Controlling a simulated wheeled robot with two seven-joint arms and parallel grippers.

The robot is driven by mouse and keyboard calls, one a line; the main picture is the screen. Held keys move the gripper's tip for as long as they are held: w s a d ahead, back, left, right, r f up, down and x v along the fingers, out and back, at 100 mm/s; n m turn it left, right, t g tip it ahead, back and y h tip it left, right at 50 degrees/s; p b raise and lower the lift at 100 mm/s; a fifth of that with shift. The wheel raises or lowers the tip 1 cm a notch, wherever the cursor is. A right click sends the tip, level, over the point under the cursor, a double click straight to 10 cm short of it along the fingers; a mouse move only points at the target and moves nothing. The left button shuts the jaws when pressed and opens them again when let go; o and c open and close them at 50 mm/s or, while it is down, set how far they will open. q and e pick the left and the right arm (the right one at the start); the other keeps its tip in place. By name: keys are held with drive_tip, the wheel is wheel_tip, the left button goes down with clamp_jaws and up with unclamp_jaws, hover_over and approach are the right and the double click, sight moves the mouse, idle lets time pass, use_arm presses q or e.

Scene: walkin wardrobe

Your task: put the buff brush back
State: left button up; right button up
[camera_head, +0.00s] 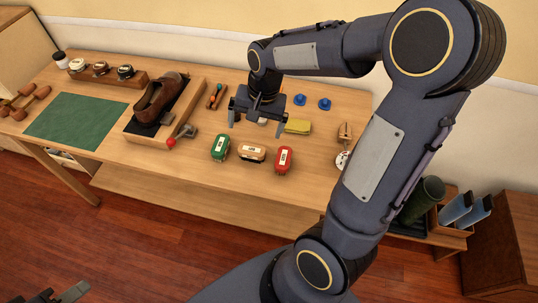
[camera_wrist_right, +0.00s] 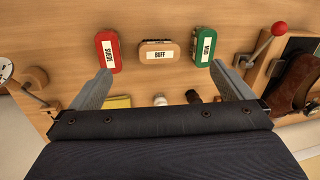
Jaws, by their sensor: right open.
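The buff brush (camera_head: 251,153) is a tan block with a white label, lying on the wooden table near its front edge. It lies between the green mud brush (camera_head: 220,147) and the red suede brush (camera_head: 284,160). In the right wrist view the buff brush (camera_wrist_right: 158,58) reads BUFF and lies ahead of my open jaws, between the red (camera_wrist_right: 108,52) and green (camera_wrist_right: 203,48) brushes. My right gripper (camera_head: 255,122) is open and empty above the table, behind the brush row. My left gripper (camera_head: 62,294) shows only partly at the bottom left corner.
A brown shoe (camera_head: 160,93) sits in a wooden stand with a red-knobbed lever (camera_head: 171,142) left of the brushes. A yellow cloth (camera_head: 298,126) and two blue pieces (camera_head: 324,103) lie behind. A green mat (camera_head: 77,120) covers the left side. Table in front of the brushes is clear.

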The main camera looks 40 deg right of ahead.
drive_tip(key=s+a+r+n+t+y, duration=0.1)
drive_tip(key=s+a+r+n+t, duration=0.1)
drive_tip(key=s, duration=0.6)
drive_tip(key=s+a+r+n+t+y, duration=0.1)
drive_tip(key=s+a+r+n, duration=0.3)
drive_tip(key=s, duration=0.5)
drive_tip(key=shift+s+a+n+t, duration=0.25)
drive_tip(key=shift+n+t, duration=0.35)
